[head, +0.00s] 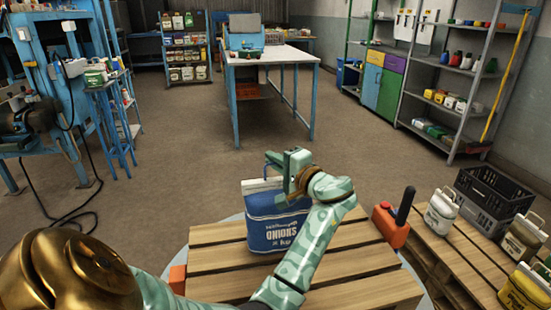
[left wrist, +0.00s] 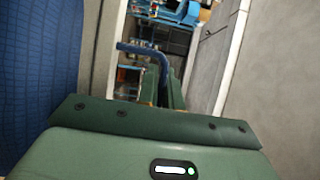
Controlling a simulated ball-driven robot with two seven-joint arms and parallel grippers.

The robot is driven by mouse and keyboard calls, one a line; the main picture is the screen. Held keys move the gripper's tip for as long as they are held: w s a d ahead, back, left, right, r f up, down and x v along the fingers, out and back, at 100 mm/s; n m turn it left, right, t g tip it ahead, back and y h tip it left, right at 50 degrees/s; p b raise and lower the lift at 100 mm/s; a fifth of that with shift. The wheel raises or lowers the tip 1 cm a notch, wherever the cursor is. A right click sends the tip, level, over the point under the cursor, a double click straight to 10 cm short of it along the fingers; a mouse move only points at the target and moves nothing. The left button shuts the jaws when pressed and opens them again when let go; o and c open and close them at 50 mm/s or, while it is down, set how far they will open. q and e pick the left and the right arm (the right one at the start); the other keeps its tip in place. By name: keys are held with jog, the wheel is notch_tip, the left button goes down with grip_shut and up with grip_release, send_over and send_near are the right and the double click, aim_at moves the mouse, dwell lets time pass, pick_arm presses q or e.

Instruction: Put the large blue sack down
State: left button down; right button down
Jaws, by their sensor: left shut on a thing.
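The large blue sack (head: 278,222), with a white top band and white lettering, is upright at the wooden pallet (head: 345,290) in front of me. My left gripper (head: 275,172) is at the sack's top edge, shut on it. I cannot tell whether the sack's base touches the slats or hangs just above them. In the left wrist view the sack's blue cloth (left wrist: 38,85) fills the left side, close to the gripper (left wrist: 160,75). My right gripper is not in view.
An orange block with a black handle (head: 391,228) is at the pallet's right corner. A second pallet on the right holds a white sack (head: 441,211), a black crate (head: 493,193), a brown sack (head: 523,238) and a yellow sack (head: 525,291). A blue-legged table (head: 275,55) stands beyond open floor.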

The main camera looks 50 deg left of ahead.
pick_arm(q)
jog(key=shift+r, duration=0.2)
jog(key=c, duration=1.6)
grip_release()
jog(key=shift+f, duration=0.15)
jog(key=shift+o, duration=0.2)
jog(key=shift+s, duration=0.1)
jog(key=d, duration=1.2)
jog(key=shift+w+p, duration=0.25)
jog(key=shift+p, duration=0.2)
